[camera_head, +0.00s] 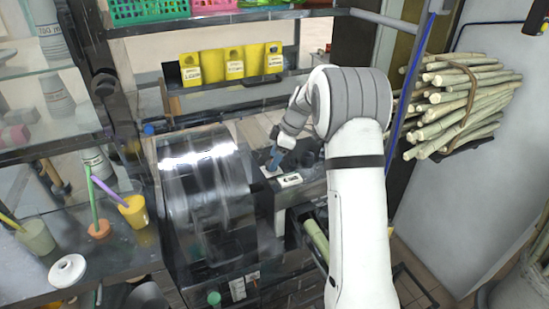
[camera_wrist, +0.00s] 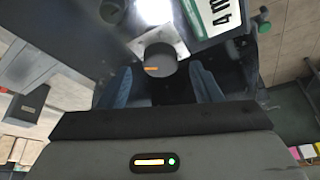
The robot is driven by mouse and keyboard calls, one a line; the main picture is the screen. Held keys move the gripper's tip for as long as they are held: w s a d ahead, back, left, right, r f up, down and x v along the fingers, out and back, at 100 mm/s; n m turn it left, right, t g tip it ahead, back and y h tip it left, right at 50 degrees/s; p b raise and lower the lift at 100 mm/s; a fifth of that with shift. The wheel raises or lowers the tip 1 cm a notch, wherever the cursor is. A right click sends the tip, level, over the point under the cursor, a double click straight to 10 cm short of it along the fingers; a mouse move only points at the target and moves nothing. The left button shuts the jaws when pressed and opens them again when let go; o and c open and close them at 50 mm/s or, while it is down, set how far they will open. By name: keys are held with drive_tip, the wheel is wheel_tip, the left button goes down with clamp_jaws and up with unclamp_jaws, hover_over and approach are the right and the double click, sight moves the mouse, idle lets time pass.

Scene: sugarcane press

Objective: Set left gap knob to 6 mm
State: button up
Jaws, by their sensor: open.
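A dark round knob (camera_wrist: 160,60) with an orange pointer line sits on a pale plate in the wrist view. A white display with a green edge (camera_wrist: 222,12) beside it reads "4 m", the rest cut off. My gripper (camera_wrist: 162,88) is open, its two bluish fingers apart on either side below the knob in the picture. I cannot tell whether they touch it. In the head view my gripper (camera_head: 274,162) points down at the press top, beside a white display plate (camera_head: 289,180). The knob under it is hidden there.
The shiny dark press housing (camera_head: 208,200) stands left of my gripper. A yellow labelled rack (camera_head: 232,64) is behind, and a bundle of cane (camera_head: 465,100) is at right. A side table (camera_head: 70,240) holds cups. A second dark knob (camera_wrist: 112,11) shows in the wrist view.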

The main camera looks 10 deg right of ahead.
drive_tip(key=shift+x, duration=0.95)
drive_tip(key=shift+c, duration=0.2)
drive_tip(key=c, duration=0.9)
